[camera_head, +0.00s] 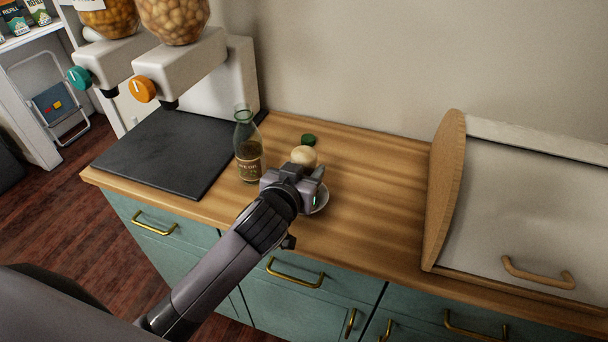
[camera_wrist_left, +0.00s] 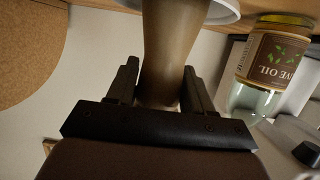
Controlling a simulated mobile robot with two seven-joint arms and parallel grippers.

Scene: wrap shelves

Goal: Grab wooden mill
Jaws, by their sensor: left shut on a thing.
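The wooden mill shows its pale round top (camera_head: 304,156) just beyond my left gripper (camera_head: 292,178) in the head view. Its lower body is hidden there by the gripper. In the left wrist view the brown mill body (camera_wrist_left: 172,45) stands between the two dark fingers, and the left gripper is shut on it. Whether its base touches the counter cannot be told. My right gripper is not in view.
An olive oil bottle (camera_head: 248,150) stands close left of the mill. A bread box (camera_head: 520,210) stands right; the wooden counter (camera_head: 375,200) between is clear.

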